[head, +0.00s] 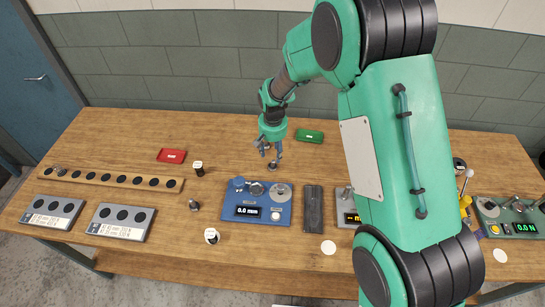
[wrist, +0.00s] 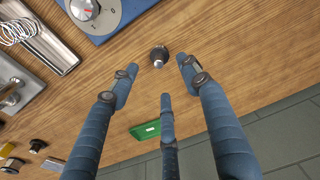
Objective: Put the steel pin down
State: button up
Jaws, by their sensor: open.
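The steel pin, a small piece with a dark body and a bright metal end, shows in the wrist view (wrist: 159,57) against bare wood, just beyond my fingertips. In the head view the pin (head: 271,168) is on the table directly below my gripper (head: 270,151). My gripper also shows in the wrist view (wrist: 159,76), with its three fingers spread and nothing between them. A gap shows between the fingers and the pin. The pin appears to stand upright on the wood.
A blue gauge (head: 257,213) reading 0.0 mm lies in front of the pin. A green tray (head: 310,136) and a red tray (head: 171,156) lie towards the back. A long wooden rack (head: 82,175) with dark holes is at left. Clear wood surrounds the pin.

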jog(key=shift+s+r, duration=0.15)
jog(key=shift+r, duration=1.4)
jog(key=shift+r, duration=0.1)
jog(key=s+d+r+t, duration=0.1)
jog(key=s+d+r, duration=0.45)
jog(key=r, duration=0.35)
jog(key=s+d+r+m, duration=0.1)
jog(key=s+d+r, duration=0.3)
jog(key=d+r, duration=0.3)
jog(key=s+d+r+t, duration=0.1)
jog(key=s+d+r, duration=0.35)
jog(key=r, duration=0.55)
jog(key=s+d+r, duration=0.2)
jog(key=s+d, duration=0.1)
jog(key=s, duration=0.4)
jog(key=s+d+r+t, duration=0.1)
jog(key=s+d, duration=0.3)
jog(key=s, duration=0.4)
jog(key=s+d+r+m+t, duration=0.1)
jog(key=s+d+r, duration=0.2)
jog(key=s, duration=0.5)
jog(key=shift+s+d+r, duration=0.2)
jog(key=shift+d+r, duration=0.05)
jog(key=shift+d, duration=0.1)
